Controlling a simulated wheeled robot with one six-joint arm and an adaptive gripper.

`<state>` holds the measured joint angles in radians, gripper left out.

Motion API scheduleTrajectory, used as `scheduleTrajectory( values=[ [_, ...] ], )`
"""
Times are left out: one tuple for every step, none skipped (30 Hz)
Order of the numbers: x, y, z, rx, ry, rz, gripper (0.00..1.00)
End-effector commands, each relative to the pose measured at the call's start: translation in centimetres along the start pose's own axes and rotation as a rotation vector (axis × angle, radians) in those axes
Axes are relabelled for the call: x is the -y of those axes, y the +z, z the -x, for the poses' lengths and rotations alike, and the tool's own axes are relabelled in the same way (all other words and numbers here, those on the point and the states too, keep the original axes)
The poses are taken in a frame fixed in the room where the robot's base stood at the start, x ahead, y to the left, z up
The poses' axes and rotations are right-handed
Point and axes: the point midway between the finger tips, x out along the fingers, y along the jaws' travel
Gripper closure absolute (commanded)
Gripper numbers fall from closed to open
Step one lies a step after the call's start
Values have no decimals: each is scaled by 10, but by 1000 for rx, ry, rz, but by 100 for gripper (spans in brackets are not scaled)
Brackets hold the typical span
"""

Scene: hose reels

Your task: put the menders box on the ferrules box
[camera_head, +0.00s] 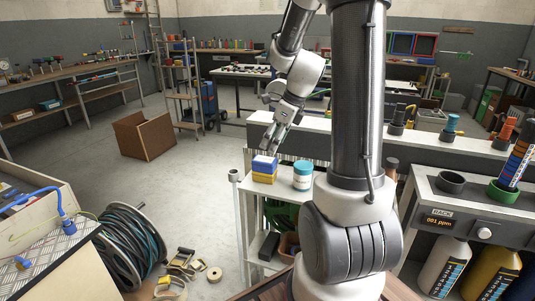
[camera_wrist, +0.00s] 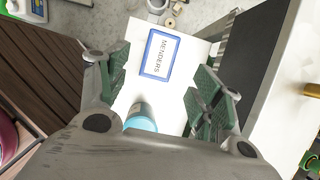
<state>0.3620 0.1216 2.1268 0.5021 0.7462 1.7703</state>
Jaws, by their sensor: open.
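The menders box (camera_wrist: 161,54) has a white top with a blue border, and its label reads MENDERS in the wrist view. In the head view it is the blue box (camera_head: 264,164), resting on a yellow box (camera_head: 264,178) on a small white stand (camera_head: 283,191). The yellow box's label cannot be read there; it may be the ferrules box. In the wrist view nothing of it shows clearly under the menders box. My gripper (camera_head: 272,140) is open and empty above and a little right of the boxes. In the wrist view its fingers (camera_wrist: 162,92) are spread and apart from the box.
A white jar with a teal lid (camera_head: 303,175) stands just right of the boxes, and its lid shows near my fingers (camera_wrist: 141,122). A long white counter (camera_head: 330,128) runs behind.

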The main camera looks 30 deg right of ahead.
Motion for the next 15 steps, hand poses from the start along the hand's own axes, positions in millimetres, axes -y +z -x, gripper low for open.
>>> scheduleTrajectory(
  values=[
    [1, 0, 10, 2, -4, 1, 34],
    [1, 0, 15, 2, -4, 1, 34],
    [1, 0, 21, 2, -3, 0, 34],
    [1, 0, 25, 2, -3, 0, 34],
    [1, 0, 29, 2, -3, 0, 34],
    [1, 0, 32, 1, -2, 0, 34],
    [0, 0, 35, 0, -1, 4, 34],
    [-2, 0, 37, 0, -2, 17, 34],
    [-6, 1, 42, -2, -4, 55, 34],
    [-10, 2, 46, -5, -6, 102, 34],
    [-17, 3, 51, -10, -9, 168, 34],
    [-29, 4, 59, -18, -13, 283, 34],
    [-40, 4, 66, -27, -16, 391, 34],
    [-51, 3, 74, -36, -21, 516, 34],
    [-68, 1, 85, -52, -26, 700, 34]
  ],
)
